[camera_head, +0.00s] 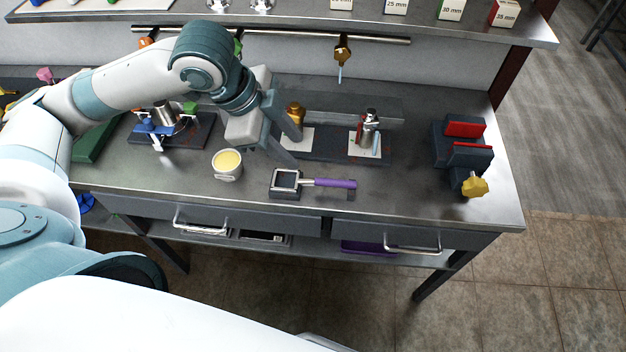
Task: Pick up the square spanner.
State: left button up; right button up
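The square spanner (332,183) lies near the front edge of the bench, with a square open metal head at its left and a purple handle pointing right. It seems to rest on dark supports at its head and handle end. My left gripper (296,151) is above and behind the spanner's head, apart from it. Its two grey fingers are spread, with nothing visible between them. My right gripper is not in view.
A white cup (227,165) with yellow contents stands left of the spanner. Behind it, a dark tray (325,151) carries brass and steel fittings. A dark vise (463,150) with red jaws stands at right. Bare bench lies between spanner and vise.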

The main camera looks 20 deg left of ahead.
pick_arm(q)
jog(key=p, duration=0.2)
send_over(323, 180)
jog(key=s+a, duration=0.2)
notch_tip(323, 180, down, 10)
jog(key=shift+d, duration=0.2)
jog(key=shift+f, duration=0.1)
jog(key=shift+f, duration=0.2)
jog(key=p+x, duration=0.1)
jog(key=x, duration=0.3)
jog(key=shift+w+a+p, duration=0.1)
jog(key=shift+w+p, duration=0.05)
jog(key=shift+p, duration=0.25)
jog(key=shift+f, duration=0.3)
jog(key=shift+c, duration=0.2)
jog(key=shift+w, duration=0.1)
grip_shut()
